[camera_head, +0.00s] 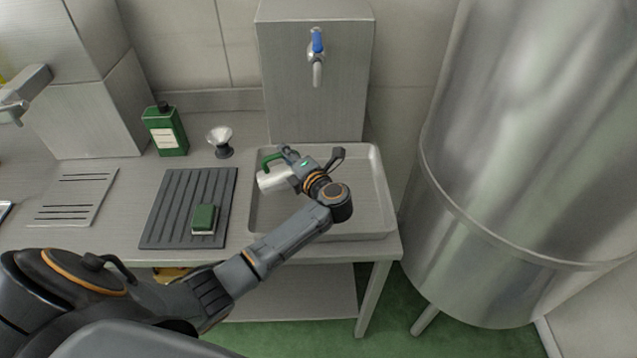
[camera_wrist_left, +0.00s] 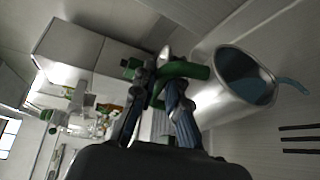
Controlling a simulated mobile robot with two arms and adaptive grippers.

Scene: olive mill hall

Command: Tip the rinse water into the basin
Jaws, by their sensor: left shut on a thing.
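A metal jug (camera_head: 273,181) with a green handle is in the air over the steel basin (camera_head: 366,207), near its left side in the head view. My left gripper (camera_head: 288,160) is shut on the green handle, which also shows between the fingers (camera_wrist_left: 160,88) in the left wrist view. In that view the jug (camera_wrist_left: 215,103) is tilted, with blue water (camera_wrist_left: 245,78) inside. A thin blue stream (camera_wrist_left: 292,84) runs out over its rim. Where the stream lands is hidden in the head view. My right gripper is in neither view.
A tap (camera_head: 317,62) with a blue lever is behind the basin. Left of it are a dark ribbed mat (camera_head: 172,207) with a green sponge (camera_head: 205,219), a green bottle (camera_head: 165,131) and a small brush (camera_head: 221,142). A large steel tank (camera_head: 510,150) stands close on the right.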

